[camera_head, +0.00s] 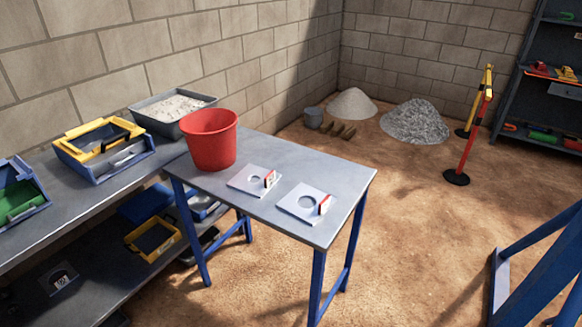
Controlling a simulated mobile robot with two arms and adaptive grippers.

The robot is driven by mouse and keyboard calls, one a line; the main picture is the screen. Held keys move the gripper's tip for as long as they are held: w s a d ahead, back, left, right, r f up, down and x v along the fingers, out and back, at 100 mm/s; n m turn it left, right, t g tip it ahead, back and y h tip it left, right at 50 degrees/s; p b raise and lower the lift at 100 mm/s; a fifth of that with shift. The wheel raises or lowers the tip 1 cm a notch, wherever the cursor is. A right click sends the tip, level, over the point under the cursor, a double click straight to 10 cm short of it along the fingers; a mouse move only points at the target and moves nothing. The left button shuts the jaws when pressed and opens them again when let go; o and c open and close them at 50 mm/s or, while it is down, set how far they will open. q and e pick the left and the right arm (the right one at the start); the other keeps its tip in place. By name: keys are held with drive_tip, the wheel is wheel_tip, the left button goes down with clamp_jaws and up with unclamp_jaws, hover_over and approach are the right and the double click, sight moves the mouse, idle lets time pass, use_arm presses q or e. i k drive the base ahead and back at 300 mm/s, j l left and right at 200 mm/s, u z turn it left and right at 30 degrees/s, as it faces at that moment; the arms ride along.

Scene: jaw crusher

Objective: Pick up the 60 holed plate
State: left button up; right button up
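Two flat light-grey plates lie on the blue-legged metal table, each with a round hole and a small upright tag with red and white on it. The left holed plate (240,183) is nearer the red bucket. The right holed plate (290,203) is nearer the table's front right corner. The tag markings are too small to read, so I cannot tell which is the 60 plate. A third light plate with a tag (59,281) lies on the lower shelf at bottom left; its size cannot be read. Neither of my grippers is in view.
A red bucket (209,139) stands on the table (345,178) at its back left. Bins, including a grey tray of pale material (174,106), line the left bench. A barrier post (469,142), gravel piles and a blue frame (540,265) stand beyond and right. Open floor lies between.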

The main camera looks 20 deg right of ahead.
sight(289, 205)
drive_tip(key=k+l, duration=0.3)
drive_tip(key=l, duration=0.15)
drive_tip(key=k+l+z, duration=0.1)
drive_tip(key=k+l, duration=0.25)
drive_tip(key=l, duration=0.15)
